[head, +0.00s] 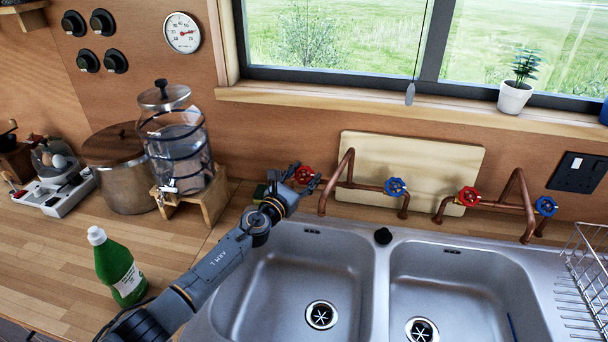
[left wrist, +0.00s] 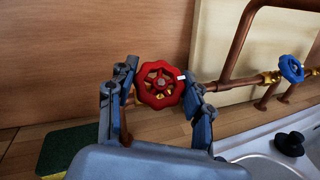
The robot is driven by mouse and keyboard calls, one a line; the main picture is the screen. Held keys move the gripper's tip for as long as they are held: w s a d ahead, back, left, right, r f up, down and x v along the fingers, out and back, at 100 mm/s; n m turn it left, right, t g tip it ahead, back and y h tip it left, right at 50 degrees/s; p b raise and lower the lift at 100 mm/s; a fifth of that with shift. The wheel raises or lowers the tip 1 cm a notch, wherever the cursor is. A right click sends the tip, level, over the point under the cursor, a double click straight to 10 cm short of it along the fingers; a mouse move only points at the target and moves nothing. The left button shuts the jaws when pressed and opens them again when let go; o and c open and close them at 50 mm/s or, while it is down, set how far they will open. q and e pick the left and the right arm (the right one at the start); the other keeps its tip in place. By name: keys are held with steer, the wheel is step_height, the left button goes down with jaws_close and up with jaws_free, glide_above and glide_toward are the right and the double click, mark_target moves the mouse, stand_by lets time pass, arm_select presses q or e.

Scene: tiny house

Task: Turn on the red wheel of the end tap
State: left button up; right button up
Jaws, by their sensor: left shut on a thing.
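The end tap's red wheel (head: 304,174) is at the left end of the left copper tap, behind the left sink basin. My left gripper (head: 305,178) reaches it from the front left. In the left wrist view the red wheel (left wrist: 160,84) sits between the two fingers of my left gripper (left wrist: 160,95), which are shut on it. The same tap has a blue wheel (head: 395,187) on its right, which also shows in the left wrist view (left wrist: 291,69). My right gripper is not in view.
A second tap with a red wheel (head: 468,196) and a blue wheel (head: 545,206) stands to the right. A wooden board (head: 410,155) leans behind the taps. A glass dispenser (head: 180,145) and green bottle (head: 118,268) stand left. Both basins look empty.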

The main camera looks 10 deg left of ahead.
arm_select(q)
steer(key=n+t+y, duration=0.1)
steer(key=n+y, duration=0.2)
steer(key=shift+d, duration=0.1)
steer(key=n+y, duration=0.2)
steer(key=shift+n, duration=0.4)
steer(key=n+y, duration=0.3)
steer(key=shift+f+b, duration=0.1)
steer(key=shift+b, duration=0.2)
steer(key=shift+n+g+y+b, duration=0.5)
steer(key=shift+n+y+b, duration=0.1)
steer(key=shift+n+y, duration=1.1)
steer(key=shift+n, duration=0.3)
steer(key=o, duration=1.2)
